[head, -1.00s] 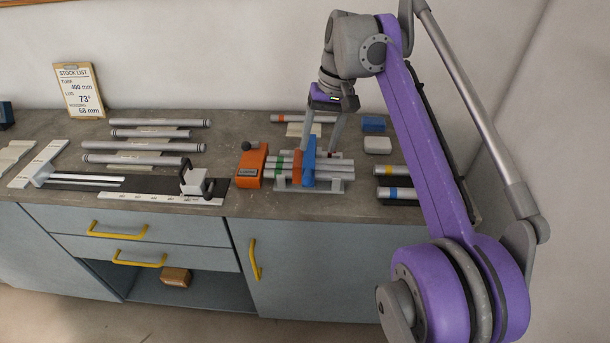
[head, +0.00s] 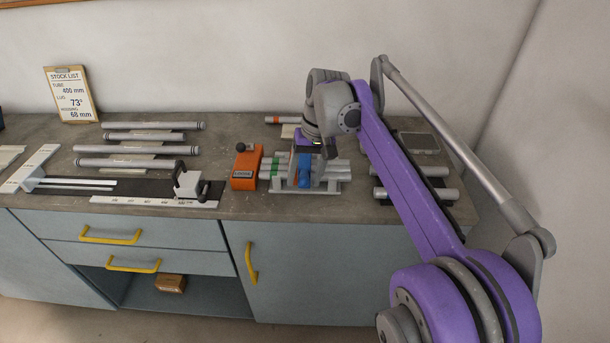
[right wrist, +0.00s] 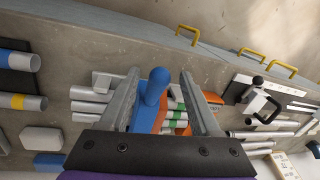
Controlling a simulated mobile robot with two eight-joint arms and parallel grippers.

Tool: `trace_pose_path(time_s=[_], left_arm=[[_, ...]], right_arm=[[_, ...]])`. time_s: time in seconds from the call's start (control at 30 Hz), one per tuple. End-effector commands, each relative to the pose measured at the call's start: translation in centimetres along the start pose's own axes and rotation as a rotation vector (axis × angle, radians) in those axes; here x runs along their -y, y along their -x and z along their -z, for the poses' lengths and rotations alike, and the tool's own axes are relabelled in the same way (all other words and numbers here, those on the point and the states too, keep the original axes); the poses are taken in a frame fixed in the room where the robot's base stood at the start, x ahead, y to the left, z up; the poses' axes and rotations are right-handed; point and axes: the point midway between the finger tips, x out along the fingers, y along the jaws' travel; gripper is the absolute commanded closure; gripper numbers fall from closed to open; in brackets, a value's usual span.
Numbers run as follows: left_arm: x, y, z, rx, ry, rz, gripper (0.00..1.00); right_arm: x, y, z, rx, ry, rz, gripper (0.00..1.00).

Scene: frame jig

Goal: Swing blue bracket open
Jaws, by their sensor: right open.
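The blue bracket (head: 304,172) stands on the grey jig (head: 322,188), over several grey tubes. In the right wrist view the blue bracket (right wrist: 153,94) shows a rounded upper end, with an orange part right beside it. My right gripper (head: 309,168) is open and lowered over the bracket, hiding its upper part in the head view. In the right wrist view the two fingers of the right gripper (right wrist: 158,76) lie on either side of the blue bracket, with a visible gap on each side. My left gripper is not in view.
An orange block with a black knob (head: 245,168) stands just left of the jig. A black slide with a white ruler (head: 150,201) and several loose tubes (head: 140,149) lie further left. More tubes, a blue block (right wrist: 49,164) and a white block (right wrist: 41,139) lie on the other side.

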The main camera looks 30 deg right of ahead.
Motion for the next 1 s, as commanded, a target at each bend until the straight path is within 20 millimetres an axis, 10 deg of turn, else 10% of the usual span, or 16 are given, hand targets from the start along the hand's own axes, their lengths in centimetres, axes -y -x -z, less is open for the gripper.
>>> trace_pose_path(time_s=[0.37, 1.0], left_arm=[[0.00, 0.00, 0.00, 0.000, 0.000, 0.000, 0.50], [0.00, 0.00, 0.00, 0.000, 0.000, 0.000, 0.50]], right_arm=[[0.00, 0.03, 0.01, 0.000, 0.000, 0.000, 0.99], [0.00, 0.04, 0.01, 0.000, 0.000, 0.000, 1.00]])
